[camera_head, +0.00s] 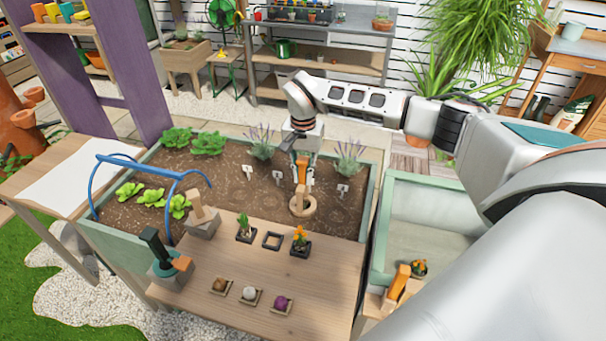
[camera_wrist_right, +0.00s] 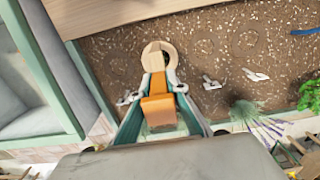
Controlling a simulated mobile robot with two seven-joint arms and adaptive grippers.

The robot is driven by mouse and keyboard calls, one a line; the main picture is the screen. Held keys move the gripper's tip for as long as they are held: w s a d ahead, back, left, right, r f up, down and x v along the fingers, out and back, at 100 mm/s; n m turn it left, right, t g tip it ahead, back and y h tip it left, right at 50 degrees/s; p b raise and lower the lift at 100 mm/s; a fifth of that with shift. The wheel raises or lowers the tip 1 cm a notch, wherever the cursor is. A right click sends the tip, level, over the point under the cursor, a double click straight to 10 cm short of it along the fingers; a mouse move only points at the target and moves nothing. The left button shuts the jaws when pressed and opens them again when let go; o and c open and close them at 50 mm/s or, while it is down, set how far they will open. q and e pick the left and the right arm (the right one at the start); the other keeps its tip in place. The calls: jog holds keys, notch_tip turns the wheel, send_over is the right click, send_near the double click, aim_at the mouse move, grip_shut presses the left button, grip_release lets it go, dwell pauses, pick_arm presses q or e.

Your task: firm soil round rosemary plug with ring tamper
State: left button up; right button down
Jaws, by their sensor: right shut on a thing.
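The ring tamper has an orange grip and a pale wooden ring (camera_head: 303,207); the ring also shows in the right wrist view (camera_wrist_right: 147,55). My right gripper (camera_head: 302,178) points down and is shut on the tamper's orange grip, which shows between its fingers in the right wrist view (camera_wrist_right: 158,110). The ring is at the soil (camera_head: 235,190) near the bed's front edge; I cannot tell whether it presses on it. I cannot make out the rosemary plug; the ring and tamper hide what is inside. My left gripper is not in view.
A wooden table (camera_head: 200,262) in front holds a green plant pot (camera_head: 245,229), an empty black square frame (camera_head: 272,241) and an orange-flowered pot (camera_head: 301,242). Lavender (camera_head: 349,158) and white labels (camera_head: 343,189) stand near my right gripper. A blue hoop (camera_head: 130,160) arches over lettuces at left.

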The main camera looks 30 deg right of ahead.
aim_at(303, 159)
jog(key=shift+f, duration=0.65)
jog(key=shift+s+f, duration=0.1)
jog(key=shift+f, duration=0.05)
dwell(1.0)
jog(key=shift+r+p, duration=1)
jog(key=shift+r, duration=4.1)
